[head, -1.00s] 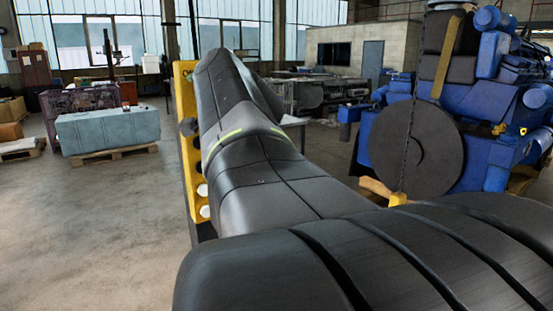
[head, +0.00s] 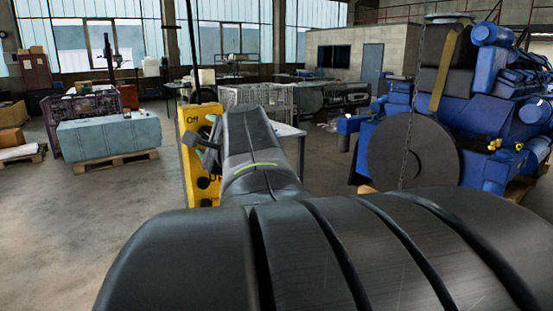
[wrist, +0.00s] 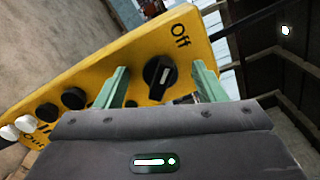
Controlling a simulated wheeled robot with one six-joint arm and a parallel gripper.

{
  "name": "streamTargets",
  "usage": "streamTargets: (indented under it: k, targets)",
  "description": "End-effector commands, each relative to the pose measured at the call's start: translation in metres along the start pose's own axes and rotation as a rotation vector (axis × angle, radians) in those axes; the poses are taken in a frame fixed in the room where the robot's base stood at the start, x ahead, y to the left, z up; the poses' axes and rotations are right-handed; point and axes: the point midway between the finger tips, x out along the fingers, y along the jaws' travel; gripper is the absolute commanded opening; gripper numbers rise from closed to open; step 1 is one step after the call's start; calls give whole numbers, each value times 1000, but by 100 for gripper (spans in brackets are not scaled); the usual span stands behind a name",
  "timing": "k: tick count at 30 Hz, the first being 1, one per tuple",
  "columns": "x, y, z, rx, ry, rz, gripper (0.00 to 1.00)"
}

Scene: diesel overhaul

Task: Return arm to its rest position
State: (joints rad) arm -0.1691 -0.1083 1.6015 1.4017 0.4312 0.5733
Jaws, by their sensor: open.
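My dark arm hides the lower right part of the panel in the head view.
A large blue engine (head: 500,110) with a dark disc (head: 412,150) stands at the right. A grey-blue block (head: 110,137) sits on a pallet at the left. A wire cage (head: 262,97) stands behind the panel. The floor (head: 80,220) at the left is clear.

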Motion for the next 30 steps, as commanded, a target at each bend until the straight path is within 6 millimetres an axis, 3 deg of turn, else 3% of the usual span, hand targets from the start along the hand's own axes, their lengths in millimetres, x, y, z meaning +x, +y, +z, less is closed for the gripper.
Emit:
streamTargets:
  k: [15, 30]
  targets:
    - [0, -4, 0, 356, 1, 1, 64]
    - [0, -2, -1, 385, 0, 1, 64]
